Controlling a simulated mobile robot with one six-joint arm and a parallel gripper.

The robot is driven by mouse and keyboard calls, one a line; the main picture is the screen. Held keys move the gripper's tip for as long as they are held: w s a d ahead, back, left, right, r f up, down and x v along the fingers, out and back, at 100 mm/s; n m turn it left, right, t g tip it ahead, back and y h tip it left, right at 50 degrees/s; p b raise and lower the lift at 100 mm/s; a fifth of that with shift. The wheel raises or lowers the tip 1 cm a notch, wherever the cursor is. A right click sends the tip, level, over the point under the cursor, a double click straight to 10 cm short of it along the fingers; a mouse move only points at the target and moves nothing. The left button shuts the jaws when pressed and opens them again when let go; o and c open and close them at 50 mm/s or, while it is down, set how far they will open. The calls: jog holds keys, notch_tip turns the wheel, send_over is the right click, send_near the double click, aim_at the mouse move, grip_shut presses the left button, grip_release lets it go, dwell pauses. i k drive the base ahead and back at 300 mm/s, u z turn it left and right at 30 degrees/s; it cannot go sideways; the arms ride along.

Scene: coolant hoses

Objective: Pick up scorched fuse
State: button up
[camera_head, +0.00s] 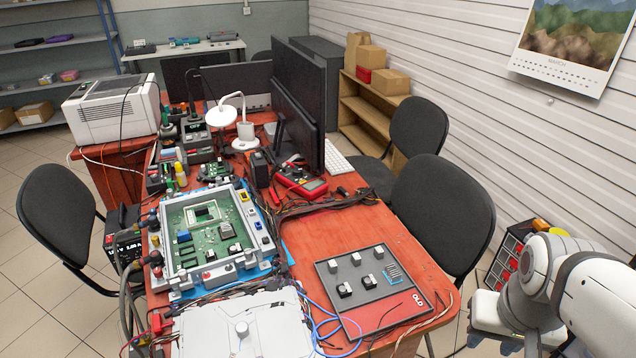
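I cannot make out which part is the scorched fuse; no burn marks are clear at this size. An open grey housing (167,273) on the table holds a green circuit board (205,238). On the board sit a blue block (184,236), a black-and-white block (227,230) and other small parts. A dark tray marked OLD (387,323) lies to the right, with several small white and black blocks on it. My white arm (545,290) is at the lower right, beyond the table edge. My gripper's fingers do not show.
A light grey cover panel (243,329) and loose blue wires (318,325) lie in front of the housing. A red multimeter (301,181), cables, monitors (297,100) and a lamp (222,114) crowd the back. Chairs (440,212) stand along the right. Red tabletop (335,232) is bare behind the OLD tray.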

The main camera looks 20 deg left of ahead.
aim_at(211, 256)
jog(key=z, duration=1.3)
jog(key=k, duration=1.5)
jog(key=u, duration=1.75)
jog(key=i, duration=1)
jog(key=u, duration=0.05)
